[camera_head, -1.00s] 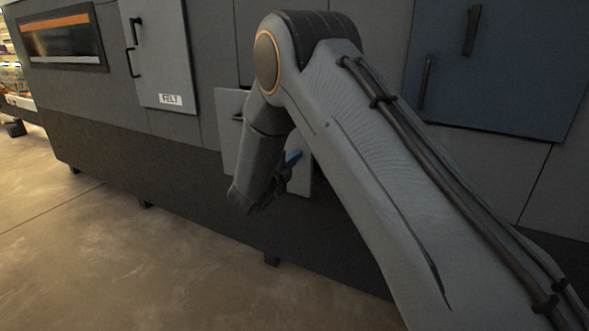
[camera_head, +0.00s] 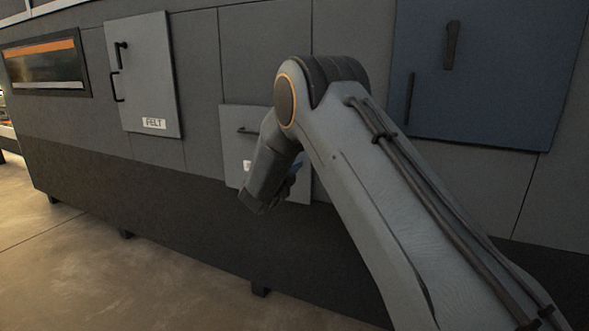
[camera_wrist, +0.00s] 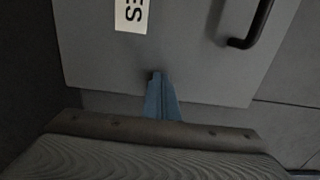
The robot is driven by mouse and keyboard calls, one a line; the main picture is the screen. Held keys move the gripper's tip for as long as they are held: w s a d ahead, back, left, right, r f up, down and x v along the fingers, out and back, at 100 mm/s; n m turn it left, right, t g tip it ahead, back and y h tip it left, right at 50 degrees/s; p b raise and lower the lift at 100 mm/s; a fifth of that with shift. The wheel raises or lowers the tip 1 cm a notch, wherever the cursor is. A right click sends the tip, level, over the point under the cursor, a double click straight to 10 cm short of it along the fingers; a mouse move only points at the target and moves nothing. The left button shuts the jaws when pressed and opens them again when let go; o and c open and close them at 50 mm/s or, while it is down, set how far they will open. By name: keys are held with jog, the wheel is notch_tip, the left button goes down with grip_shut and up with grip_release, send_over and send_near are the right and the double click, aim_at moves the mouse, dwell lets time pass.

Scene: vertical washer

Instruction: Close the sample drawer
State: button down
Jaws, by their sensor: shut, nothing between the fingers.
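The sample drawer's front is the light grey panel (camera_head: 233,150) low in the machine wall, with a dark bar handle (camera_head: 247,131) near its top and a partly hidden white label at its middle. In the wrist view the grey front (camera_wrist: 200,70) fills most of the picture, with its handle (camera_wrist: 252,25) at upper right and a label ending in "ES" (camera_wrist: 131,12). My gripper (camera_wrist: 157,78) is shut, its blue fingers together and empty, in front of the panel. I cannot tell whether the fingertips touch it or how far the drawer stands out. In the head view my forearm hides part of the front.
A grey door labelled FELT (camera_head: 145,85) is to the left, beyond it a dark window with an orange strip (camera_head: 45,65). A large blue door (camera_head: 490,75) is at right. The floor (camera_head: 120,280) in front of the machine is clear.

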jog(key=shift+w+d+r, duration=0.1)
jog(key=shift+w+r, duration=0.15)
jog(key=shift+r, duration=0.05)
jog(key=shift+s, duration=0.15)
jog(key=p+v, duration=0.1)
jog(key=v, duration=1.3)
jog(key=s+d+n+g+y+p, duration=0.3)
jog(key=s+n, duration=0.5)
jog(key=s, duration=0.7)
jog(key=s+d+r+n+g+y+p, duration=0.1)
jog(key=s+d+n+g+y+p, duration=0.2)
jog(key=s, duration=1.2)
jog(key=s+d+r+n+g+y+p, duration=0.1)
jog(key=s+d+n+g+y+p, duration=0.1)
jog(key=s+d+n+g+p, duration=0.3)
jog(key=s+d+n+g, duration=0.4)
jog(key=s+d+n, duration=0.3)
jog(key=s, duration=0.4)
jog(key=shift+r+n+g+y+p, duration=0.2)
jog(key=shift+n+g+y+p, duration=0.2)
